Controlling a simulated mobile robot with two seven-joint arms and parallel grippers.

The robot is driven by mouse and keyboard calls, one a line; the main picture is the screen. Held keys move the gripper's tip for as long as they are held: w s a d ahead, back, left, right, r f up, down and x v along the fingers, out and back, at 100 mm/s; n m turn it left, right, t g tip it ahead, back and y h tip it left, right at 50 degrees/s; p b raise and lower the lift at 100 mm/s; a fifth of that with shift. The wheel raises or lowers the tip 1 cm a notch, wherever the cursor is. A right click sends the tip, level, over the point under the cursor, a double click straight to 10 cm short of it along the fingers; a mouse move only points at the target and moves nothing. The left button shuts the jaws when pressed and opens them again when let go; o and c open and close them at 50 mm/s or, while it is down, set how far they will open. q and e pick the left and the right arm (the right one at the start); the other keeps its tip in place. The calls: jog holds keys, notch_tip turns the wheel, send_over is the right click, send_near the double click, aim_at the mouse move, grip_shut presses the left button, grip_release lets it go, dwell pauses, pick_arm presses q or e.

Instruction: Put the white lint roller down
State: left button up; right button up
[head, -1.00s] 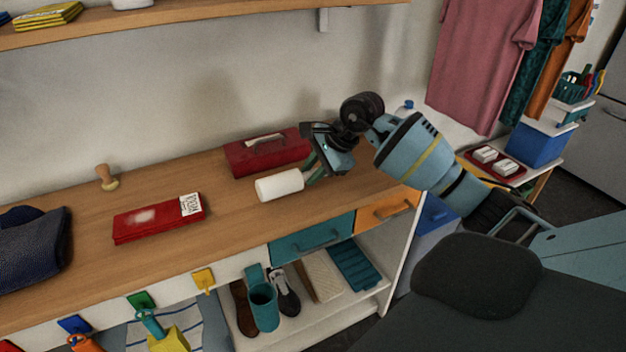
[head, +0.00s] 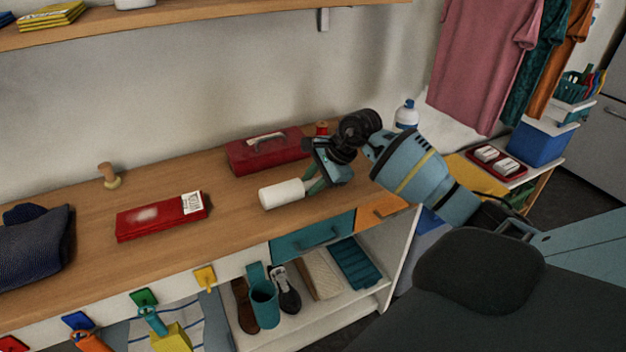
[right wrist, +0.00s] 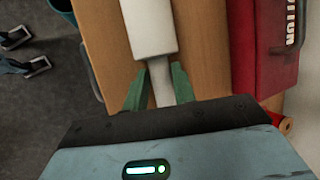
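The white lint roller (head: 283,194) is low over the wooden counter near its front edge, above the teal drawer. It lies roughly level, its roll pointing left in the head view. I cannot tell for sure whether it touches the wood. My right gripper (head: 314,184) holds it from the right. In the right wrist view the green fingertips (right wrist: 160,82) are closed on both sides of the roller's handle (right wrist: 162,88), and the white roll (right wrist: 149,28) extends away beyond them. My left gripper is not in view.
The wooden counter (head: 235,215) is bare left of the roller. A red toolbox (head: 268,152) stands behind it, with a red spool (head: 321,129) beside that. A red box with a label (head: 160,217), a wooden stamp (head: 109,176) and dark folded cloth (head: 35,245) lie further left.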

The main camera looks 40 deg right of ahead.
jog(key=shift+o, duration=1.2)
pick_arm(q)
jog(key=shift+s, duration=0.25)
pick_arm(e)
jog(key=shift+o, duration=0.3)
jog(key=shift+r, duration=0.15)
jog(key=shift+r, duration=0.25)
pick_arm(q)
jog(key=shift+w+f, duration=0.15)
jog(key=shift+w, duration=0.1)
pick_arm(e)
jog(key=v, duration=1.1)
jog(key=shift+s+r, duration=0.2)
jog(key=shift+s, duration=0.05)
jog(key=shift+d, duration=0.1)
